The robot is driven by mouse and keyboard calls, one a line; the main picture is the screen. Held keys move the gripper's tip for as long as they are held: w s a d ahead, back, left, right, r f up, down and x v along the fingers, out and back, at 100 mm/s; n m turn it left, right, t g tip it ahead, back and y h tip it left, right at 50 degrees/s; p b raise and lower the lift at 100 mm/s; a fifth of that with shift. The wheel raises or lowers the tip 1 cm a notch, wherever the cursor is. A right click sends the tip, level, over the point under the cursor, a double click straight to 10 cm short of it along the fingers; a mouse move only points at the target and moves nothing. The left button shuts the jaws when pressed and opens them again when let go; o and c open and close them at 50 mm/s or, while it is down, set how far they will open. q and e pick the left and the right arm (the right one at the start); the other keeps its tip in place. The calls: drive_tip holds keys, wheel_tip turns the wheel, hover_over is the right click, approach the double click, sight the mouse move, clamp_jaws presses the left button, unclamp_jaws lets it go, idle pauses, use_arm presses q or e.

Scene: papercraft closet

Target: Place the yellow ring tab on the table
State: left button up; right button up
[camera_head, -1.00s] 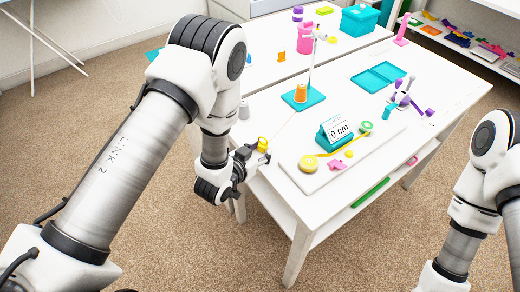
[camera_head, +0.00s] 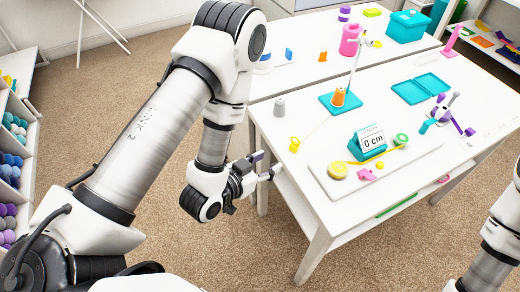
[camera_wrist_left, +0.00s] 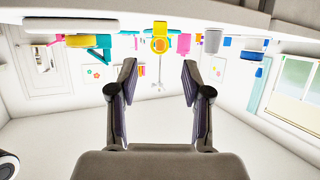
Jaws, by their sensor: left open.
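The yellow ring tab (camera_head: 294,145) stands on the white table (camera_head: 297,185), near its left edge. In the left wrist view, which looks upside down, the yellow ring tab (camera_wrist_left: 159,45) shows beyond and between the fingers, apart from them. My left gripper (camera_head: 267,164) is open and empty, just off the table's left edge, to the left of and lower than the ring tab in the head view. Its two spread fingers also show in the wrist view (camera_wrist_left: 158,68). My right arm shows at the right edge of the head view, but its gripper is out of view.
A grey spool (camera_head: 279,107) stands behind the ring tab. A teal stand with an orange cone (camera_head: 339,97) is to the right. A white board (camera_head: 410,165) carries a yellow tape roll (camera_head: 338,171) and a "0 cm" display (camera_head: 372,141). Bare tabletop lies around the ring tab.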

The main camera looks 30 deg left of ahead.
use_arm(q)
drive_tip(key=s+a+f+n+g+y, duration=0.1)
drive_tip(key=s+a+f+g+y, duration=0.1)
drive_tip(key=s+f+g, duration=0.4)
drive_tip(key=s+a+f+n+g+y, duration=0.1)
drive_tip(key=s+a+f+n+g, duration=0.1)
drive_tip(key=s+a+f+g, duration=0.2)
drive_tip(key=s+f+g, duration=0.3)
drive_tip(key=s+f, duration=0.4)
drive_tip(key=s, duration=0.3)
drive_tip(key=shift+f+n+y, duration=0.15)
drive_tip(key=shift+n+y, duration=0.15)
drive_tip(key=shift+y, duration=0.1)
idle(0.4)
